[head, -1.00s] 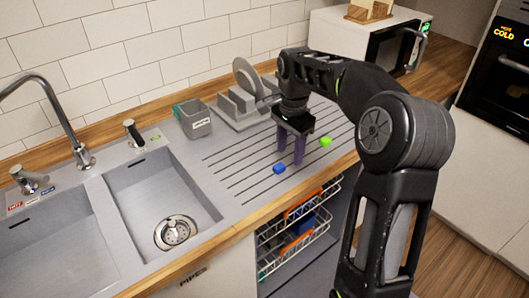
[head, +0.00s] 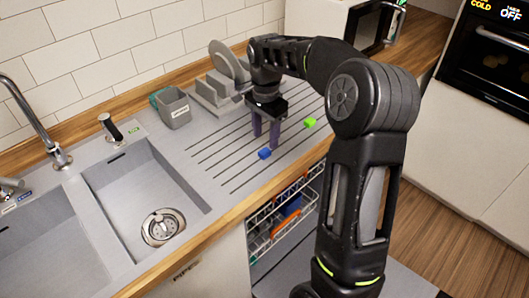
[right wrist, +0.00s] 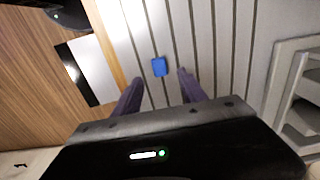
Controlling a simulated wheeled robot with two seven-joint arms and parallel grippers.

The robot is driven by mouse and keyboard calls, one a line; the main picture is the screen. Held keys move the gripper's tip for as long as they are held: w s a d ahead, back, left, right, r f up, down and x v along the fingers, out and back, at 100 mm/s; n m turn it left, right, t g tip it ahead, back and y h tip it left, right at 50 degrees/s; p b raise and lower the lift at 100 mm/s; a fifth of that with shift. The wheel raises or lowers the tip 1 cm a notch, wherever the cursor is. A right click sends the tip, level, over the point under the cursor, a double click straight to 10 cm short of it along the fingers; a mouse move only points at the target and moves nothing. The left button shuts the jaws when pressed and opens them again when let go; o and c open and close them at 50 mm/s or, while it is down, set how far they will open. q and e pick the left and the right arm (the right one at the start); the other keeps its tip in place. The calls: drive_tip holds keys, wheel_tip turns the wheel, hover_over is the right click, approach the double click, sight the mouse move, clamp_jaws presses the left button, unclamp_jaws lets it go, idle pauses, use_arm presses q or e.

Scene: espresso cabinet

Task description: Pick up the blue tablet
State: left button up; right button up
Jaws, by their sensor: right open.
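The blue tablet (head: 265,153) is a small blue block lying on the grooved drainboard (head: 222,170) beside the sink. It also shows in the right wrist view (right wrist: 159,67), just ahead of the space between the fingers. My right gripper (head: 266,140) is open and empty, with its purple fingers pointing down close to the blue tablet. In the right wrist view the two purple fingers (right wrist: 160,80) are spread apart, and the tablet lies beyond them, untouched as far as I can see. My left gripper is not in view.
A bright green block (head: 310,122) lies to the right of the fingers. A grey dish rack with plates (head: 215,90) and a grey cup-like holder (head: 174,108) stand behind. The sink basin (head: 140,185) is at left. An open dishwasher with a rack (head: 290,210) is below the counter edge.

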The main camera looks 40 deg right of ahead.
sight(265, 151)
drive_tip(key=f+p, duration=0.1)
drive_tip(key=f, duration=0.4)
drive_tip(key=shift+a+f+p, duration=0.1)
drive_tip(key=shift+a+p, duration=0.1)
drive_tip(key=shift+p, duration=0.1)
drive_tip(key=shift+c, duration=0.3)
clamp_jaws()
idle(0.5)
